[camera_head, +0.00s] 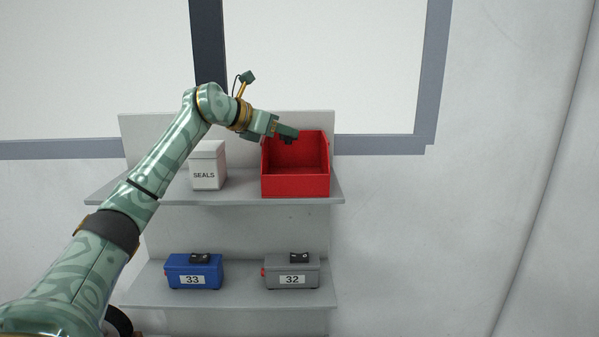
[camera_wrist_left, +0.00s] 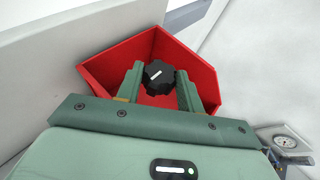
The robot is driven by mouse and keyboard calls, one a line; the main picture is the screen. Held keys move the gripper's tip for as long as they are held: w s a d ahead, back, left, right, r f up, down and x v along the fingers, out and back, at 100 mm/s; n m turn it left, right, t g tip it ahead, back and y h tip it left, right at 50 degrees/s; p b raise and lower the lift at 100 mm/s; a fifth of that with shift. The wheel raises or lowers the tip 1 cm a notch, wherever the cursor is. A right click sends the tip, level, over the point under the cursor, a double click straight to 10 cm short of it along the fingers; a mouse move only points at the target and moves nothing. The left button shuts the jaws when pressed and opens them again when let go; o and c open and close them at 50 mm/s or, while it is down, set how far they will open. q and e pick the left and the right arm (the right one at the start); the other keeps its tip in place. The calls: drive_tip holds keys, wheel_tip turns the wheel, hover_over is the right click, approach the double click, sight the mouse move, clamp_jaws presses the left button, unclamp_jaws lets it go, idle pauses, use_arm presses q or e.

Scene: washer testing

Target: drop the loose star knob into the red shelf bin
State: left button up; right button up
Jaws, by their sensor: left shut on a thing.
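The black star knob (camera_wrist_left: 159,75) has a white line on its face. It sits between the fingers of my left gripper (camera_wrist_left: 158,84), which is shut on it. In the head view my left gripper (camera_head: 288,135) reaches over the upper part of the red shelf bin (camera_head: 296,186), with the dark knob (camera_head: 288,141) partly hidden at its tip. In the left wrist view the bin (camera_wrist_left: 112,68) opens below and around the knob. The bin looks empty where it shows. My right gripper is not in view.
The bin stands on the upper shelf (camera_head: 236,194), right of a white SEALS box (camera_head: 207,170). On the lower shelf (camera_head: 228,298) are a blue case marked 33 (camera_head: 178,272) and a grey case marked 32 (camera_head: 310,270).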

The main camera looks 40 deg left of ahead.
use_arm(q)
drive_tip(key=o, duration=1.1)
drive_tip(key=shift+s, duration=0.2)
drive_tip(key=shift+c, duration=0.2)
drive_tip(key=shift+w, duration=0.1)
drive_tip(key=b+v, duration=0.4)
drive_tip(key=v, duration=1.2)
drive_tip(key=shift+b, duration=0.35)
drive_tip(key=shift+a, duration=0.1)
